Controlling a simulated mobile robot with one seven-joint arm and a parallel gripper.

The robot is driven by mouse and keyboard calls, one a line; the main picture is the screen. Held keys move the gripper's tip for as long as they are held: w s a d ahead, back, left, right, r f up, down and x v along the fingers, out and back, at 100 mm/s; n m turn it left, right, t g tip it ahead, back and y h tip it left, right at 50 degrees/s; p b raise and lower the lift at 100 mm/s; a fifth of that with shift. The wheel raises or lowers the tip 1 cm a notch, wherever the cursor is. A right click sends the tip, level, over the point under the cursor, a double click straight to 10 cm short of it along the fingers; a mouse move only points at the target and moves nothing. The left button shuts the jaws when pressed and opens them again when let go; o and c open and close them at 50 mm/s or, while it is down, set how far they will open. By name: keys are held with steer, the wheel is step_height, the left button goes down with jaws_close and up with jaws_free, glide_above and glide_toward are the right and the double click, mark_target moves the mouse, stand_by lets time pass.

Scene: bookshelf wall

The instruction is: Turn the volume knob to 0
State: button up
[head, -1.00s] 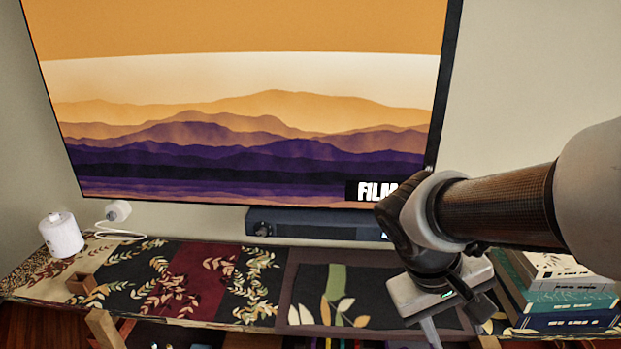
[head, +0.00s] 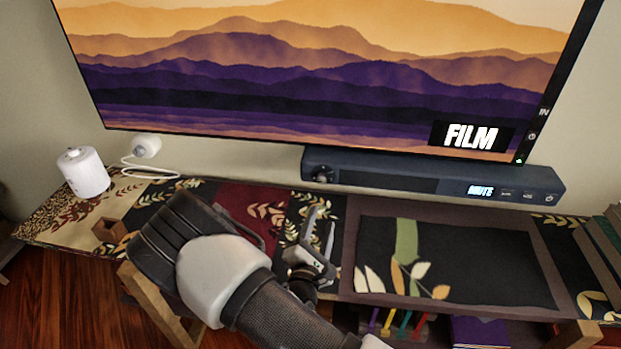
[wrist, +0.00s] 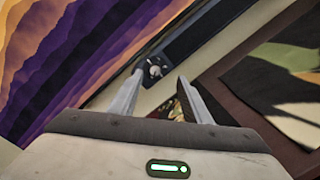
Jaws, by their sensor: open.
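The dark soundbar (head: 400,182) stands under the TV. Its round volume knob (head: 324,175) is at the left end of its front. The lit display (head: 481,191) seems to read "MUTE", but it is blurred. My gripper (head: 320,218) is open and empty, in front of and below the knob in the head view. In the wrist view the knob (wrist: 156,69) shows between and beyond the two fingertips (wrist: 160,77), apart from them as far as I can tell. The knob's exact pointer angle is too small to read.
The TV (head: 330,85) shows a mountain picture and the word FILM. A white cylinder (head: 84,173) and a small white device (head: 146,145) with a cable stand at the left. A wooden block (head: 110,230) is nearby. Books (head: 603,240) stand at the right. A dark mat (head: 460,265) lies flat.

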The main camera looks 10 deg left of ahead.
steer(key=a+f+n+y, duration=0.1)
steer(key=a+f, duration=0.1)
steer(key=b, duration=0.1)
glide_toward(322, 181)
steer(key=w, duration=0.8)
steer(key=shift+w+d+r, duration=0.1)
steer(key=shift+d, duration=0.2)
steer(key=shift+c, duration=0.2)
steer(key=c, duration=1)
